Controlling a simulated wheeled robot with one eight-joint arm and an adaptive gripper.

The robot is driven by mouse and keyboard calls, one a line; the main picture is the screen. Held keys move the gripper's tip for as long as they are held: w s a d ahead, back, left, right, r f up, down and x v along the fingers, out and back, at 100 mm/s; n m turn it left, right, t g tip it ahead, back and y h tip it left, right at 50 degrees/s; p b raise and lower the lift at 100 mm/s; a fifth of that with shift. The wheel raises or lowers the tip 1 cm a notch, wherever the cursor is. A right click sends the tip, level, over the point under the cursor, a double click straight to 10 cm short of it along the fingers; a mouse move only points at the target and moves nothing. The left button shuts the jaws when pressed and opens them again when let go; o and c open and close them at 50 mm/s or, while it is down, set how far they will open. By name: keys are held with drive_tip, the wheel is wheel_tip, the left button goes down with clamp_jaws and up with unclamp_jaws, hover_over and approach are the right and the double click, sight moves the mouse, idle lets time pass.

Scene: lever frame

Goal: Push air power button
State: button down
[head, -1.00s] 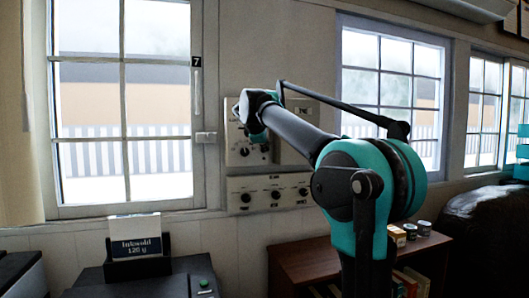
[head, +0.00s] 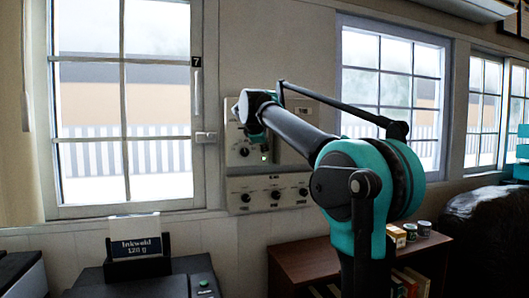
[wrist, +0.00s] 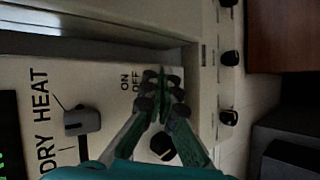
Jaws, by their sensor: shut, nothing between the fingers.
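A pale control panel (head: 234,133) is on the wall between the two windows. In the wrist view the same panel (wrist: 65,75) carries the words "DRY HEAT" and an "ON OFF" label (wrist: 129,83). My gripper (wrist: 159,80) is shut and empty, its fingertips right beside that label. The fingertips cover most of the switch there, and a thin green strip shows between them. I cannot tell whether they touch it. In the head view my gripper (head: 260,138) is in front of the panel, with a small green glow (head: 265,154) just below it. No "air power" wording is readable.
A grey knob (wrist: 82,121) and a dark knob (wrist: 162,146) sit close to my fingers. A lower panel with several black knobs (head: 275,194) is beneath. A brown shelf (head: 300,258) and a dark machine (head: 202,283) stand below.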

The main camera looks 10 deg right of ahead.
drive_tip(key=s+d, duration=0.1)
drive_tip(key=s, duration=0.5)
idle(0.6)
drive_tip(key=shift+d, duration=0.1)
idle(1.7)
